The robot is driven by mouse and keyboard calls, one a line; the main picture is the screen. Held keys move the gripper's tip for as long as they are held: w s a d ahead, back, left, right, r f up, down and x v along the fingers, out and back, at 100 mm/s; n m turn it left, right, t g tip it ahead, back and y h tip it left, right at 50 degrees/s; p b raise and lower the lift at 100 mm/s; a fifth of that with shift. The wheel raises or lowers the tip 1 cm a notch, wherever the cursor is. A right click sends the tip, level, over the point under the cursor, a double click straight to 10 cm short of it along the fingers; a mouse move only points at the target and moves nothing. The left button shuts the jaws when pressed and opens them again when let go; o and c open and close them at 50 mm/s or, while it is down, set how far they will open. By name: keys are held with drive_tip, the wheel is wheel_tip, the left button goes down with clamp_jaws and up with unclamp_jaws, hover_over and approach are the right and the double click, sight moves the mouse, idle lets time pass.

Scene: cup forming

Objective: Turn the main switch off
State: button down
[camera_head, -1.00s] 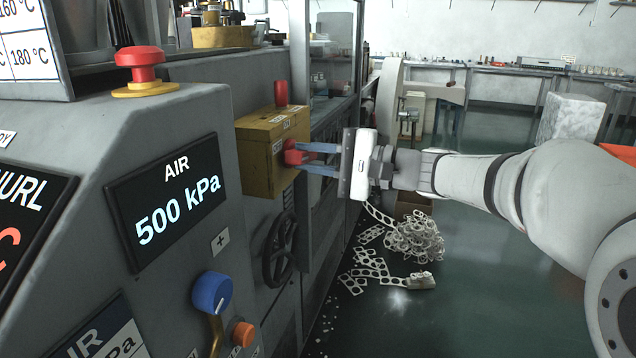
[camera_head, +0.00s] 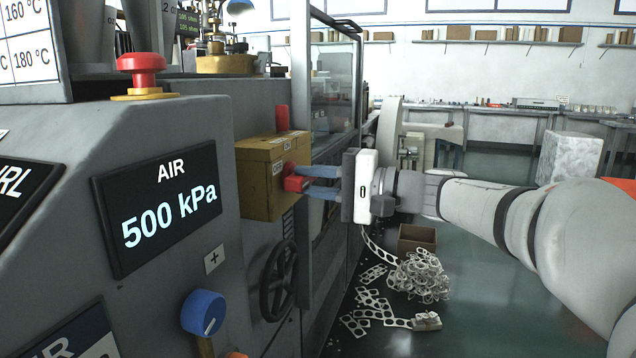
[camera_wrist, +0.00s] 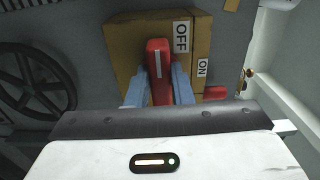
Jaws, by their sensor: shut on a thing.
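The main switch is a yellow box (camera_head: 262,200) on the side of the grey machine, with a red handle (camera_head: 293,183) on its front. My gripper (camera_head: 312,183) reaches in from the right, its blue fingers shut on the handle. In the wrist view the handle (camera_wrist: 158,65) lies between the two fingers (camera_wrist: 158,90). It bears a white line that runs up the picture. The OFF label (camera_wrist: 181,37) is just right of the handle, and the ON label (camera_wrist: 202,67) is farther right. I cannot tell which label the line marks.
A red post (camera_head: 282,117) stands on top of the box. A black handwheel (camera_head: 279,282) is below it. A red emergency button (camera_head: 141,66), the air display (camera_head: 158,212) and a blue knob (camera_head: 203,312) are at left. Punched scrap strips (camera_head: 418,273) lie on the floor.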

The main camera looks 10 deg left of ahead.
drive_tip(key=c, duration=1.3)
unclamp_jaws()
drive_tip(key=shift+a, duration=0.1)
drive_tip(key=d, duration=0.2)
drive_tip(key=d+p, duration=0.1)
drive_tip(key=d, duration=0.4)
drive_tip(key=shift+s+d, duration=0.3)
drive_tip(key=shift+d, duration=0.1)
drive_tip(key=shift+p, duration=0.35)
